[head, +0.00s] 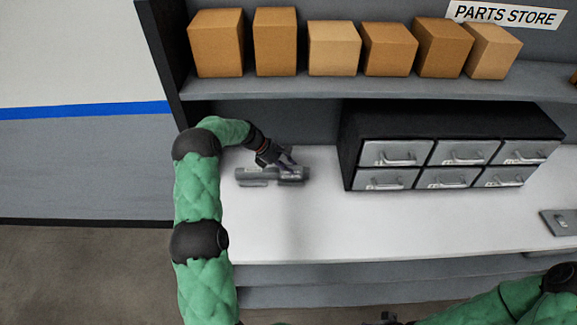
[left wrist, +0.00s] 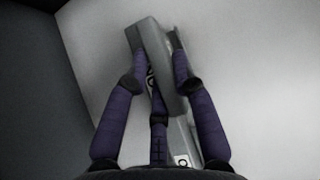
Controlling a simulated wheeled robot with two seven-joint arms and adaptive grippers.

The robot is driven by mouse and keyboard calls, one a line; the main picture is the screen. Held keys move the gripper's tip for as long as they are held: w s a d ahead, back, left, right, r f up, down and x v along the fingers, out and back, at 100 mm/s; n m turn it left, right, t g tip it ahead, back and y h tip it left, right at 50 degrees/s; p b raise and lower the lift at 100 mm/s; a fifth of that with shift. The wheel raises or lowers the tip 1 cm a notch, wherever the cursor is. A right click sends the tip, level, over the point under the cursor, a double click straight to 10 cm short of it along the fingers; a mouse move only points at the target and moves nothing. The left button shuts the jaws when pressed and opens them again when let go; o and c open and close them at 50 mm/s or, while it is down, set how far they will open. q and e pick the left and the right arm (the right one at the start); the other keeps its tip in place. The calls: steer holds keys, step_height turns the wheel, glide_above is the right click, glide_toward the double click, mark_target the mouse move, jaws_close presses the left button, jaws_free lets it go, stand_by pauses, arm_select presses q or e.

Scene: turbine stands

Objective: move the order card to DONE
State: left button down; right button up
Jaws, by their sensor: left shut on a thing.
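My left gripper (head: 287,163) is low over the white worktop, at a grey, lettered rack-like piece (head: 243,178) left of the drawer cabinet. In the left wrist view, the left gripper (left wrist: 161,58) has its purple fingers on both sides of a long grey block (left wrist: 165,65) and is shut on it. Partly hidden dark lettering shows beside the block and lower down. I cannot tell whether this block is the order card or where the card ends and the rack begins. My right gripper is not clearly visible in the head view.
A black cabinet (head: 394,122) with several grey drawers stands right of the gripper. A grey plate (head: 561,222) lies at the far right. The worktop (head: 330,225) between is clear.

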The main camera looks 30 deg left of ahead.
arm_select(q)
steer(key=shift+s+d+f, duration=0.1)
steer(key=shift+s+f, duration=0.15)
steer(key=shift+f, duration=0.3)
steer(key=shift+s+d+f, duration=0.1)
steer(key=shift+s+f, duration=0.1)
steer(key=shift+f, duration=0.3)
steer(key=c, duration=1.3)
jaws_free()
steer(key=shift+c, duration=0.2)
steer(key=o, duration=0.4)
steer(key=shift+w+a+f, duration=0.1)
steer(key=shift+w, duration=0.05)
steer(key=shift+w+a, duration=0.1)
steer(key=shift+a, duration=0.05)
steer(key=shift+w+r, duration=0.15)
steer(key=shift+r, duration=0.35)
steer(key=shift+r+p, duration=2.4)
steer(key=shift+r, duration=1.15)
steer(key=shift+f, duration=0.1)
